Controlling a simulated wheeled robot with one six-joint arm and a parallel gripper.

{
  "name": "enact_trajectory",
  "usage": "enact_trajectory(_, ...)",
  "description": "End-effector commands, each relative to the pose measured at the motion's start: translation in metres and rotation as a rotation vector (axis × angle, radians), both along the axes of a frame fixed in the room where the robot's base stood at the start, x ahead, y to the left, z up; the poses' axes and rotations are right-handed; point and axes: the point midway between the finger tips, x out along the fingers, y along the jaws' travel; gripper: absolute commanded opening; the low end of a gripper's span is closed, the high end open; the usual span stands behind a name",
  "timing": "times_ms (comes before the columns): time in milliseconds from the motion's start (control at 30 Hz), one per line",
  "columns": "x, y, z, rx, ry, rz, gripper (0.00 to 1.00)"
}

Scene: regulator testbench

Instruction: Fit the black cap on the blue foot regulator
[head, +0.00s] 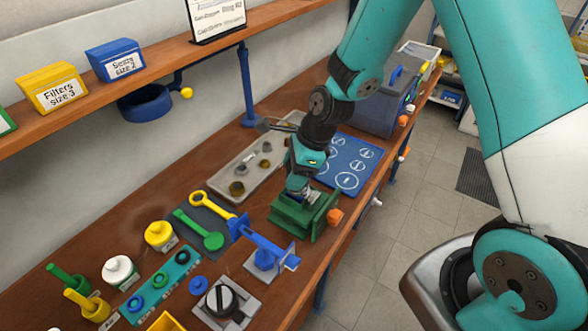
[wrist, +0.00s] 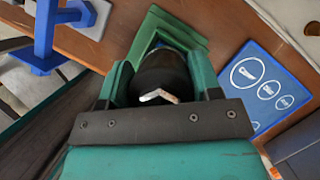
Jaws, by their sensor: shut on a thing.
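My gripper (head: 303,190) is low over the green vise-like fixture (head: 287,225). In the wrist view my gripper (wrist: 163,82) is shut on a dark rounded piece (wrist: 165,68) with a small bent silver strip at its near side. The piece looks like the black cap, but I cannot be sure. The green fixture (wrist: 163,22) shows just beyond it. Whether the piece touches anything in the fixture is hidden. I cannot clearly pick out the blue foot regulator; a regulator inside the fixture would be hidden by my gripper.
A blue stand (head: 262,245) on a grey plate is close left of the fixture. A blue board with white circles (head: 350,165) lies to the right. A grey tray with small metal parts (head: 255,150) is behind. Orange knobs (head: 334,217) line the front edge.

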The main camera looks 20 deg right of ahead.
Motion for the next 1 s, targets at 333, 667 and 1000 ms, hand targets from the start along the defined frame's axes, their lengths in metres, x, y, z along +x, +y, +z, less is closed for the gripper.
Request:
enact_trajectory(333,0.0,0.0,-0.007,0.0,0.001,0.001,0.33)
enact_trajectory(667,0.0,0.0,-0.011,0.0,0.0,0.002,0.33)
enact_trajectory(1000,0.0,0.0,-0.011,0.0,0.0,0.002,0.88)
